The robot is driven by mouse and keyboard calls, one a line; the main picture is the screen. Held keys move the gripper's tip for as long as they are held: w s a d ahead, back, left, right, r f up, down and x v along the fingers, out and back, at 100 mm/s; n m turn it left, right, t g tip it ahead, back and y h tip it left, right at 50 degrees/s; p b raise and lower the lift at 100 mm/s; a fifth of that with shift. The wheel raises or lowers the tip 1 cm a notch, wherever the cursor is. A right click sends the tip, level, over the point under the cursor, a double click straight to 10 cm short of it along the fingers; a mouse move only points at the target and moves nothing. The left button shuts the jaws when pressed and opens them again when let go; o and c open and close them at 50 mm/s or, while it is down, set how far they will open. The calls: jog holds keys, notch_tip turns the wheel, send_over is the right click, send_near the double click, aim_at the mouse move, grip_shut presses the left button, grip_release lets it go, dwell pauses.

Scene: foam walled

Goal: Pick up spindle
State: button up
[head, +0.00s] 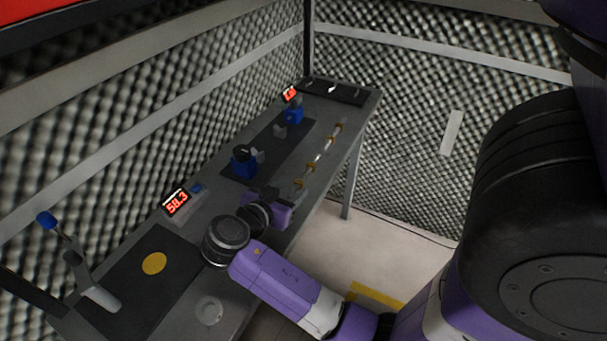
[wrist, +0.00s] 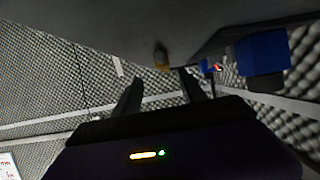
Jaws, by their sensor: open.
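The spindle appears to be the thin pale rod with brass-coloured rings (head: 319,158), lying lengthwise along the right side of the grey bench. My gripper (head: 259,194) is over the bench, on the near side of the rod and apart from it in the head view. In the wrist view my gripper (wrist: 161,90) shows two dark fingers spread apart with nothing between them. A small brass and grey piece (wrist: 161,60) shows beyond the fingers there, perhaps the near end of the rod. The fingertips are hard to make out in the head view.
The bench (head: 345,128) holds two blue blocks, one near (head: 243,167) and one far (head: 294,116), left of the rod. A red display (head: 176,202) stands at the left edge. A stand with a blue knob (head: 47,222) is at the near left. Foam walls enclose the bench.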

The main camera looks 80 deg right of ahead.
aim_at(298, 181)
jog(key=shift+w+f+p+x, duration=0.1)
jog(key=shift+w+p+x, duration=0.2)
jog(key=shift+x, duration=1)
jog(key=shift+w+f+p+x, duration=0.1)
jog(key=shift+p+x, duration=0.25)
jog(key=shift+x, duration=0.95)
jog(key=shift+c, duration=0.4)
grip_shut()
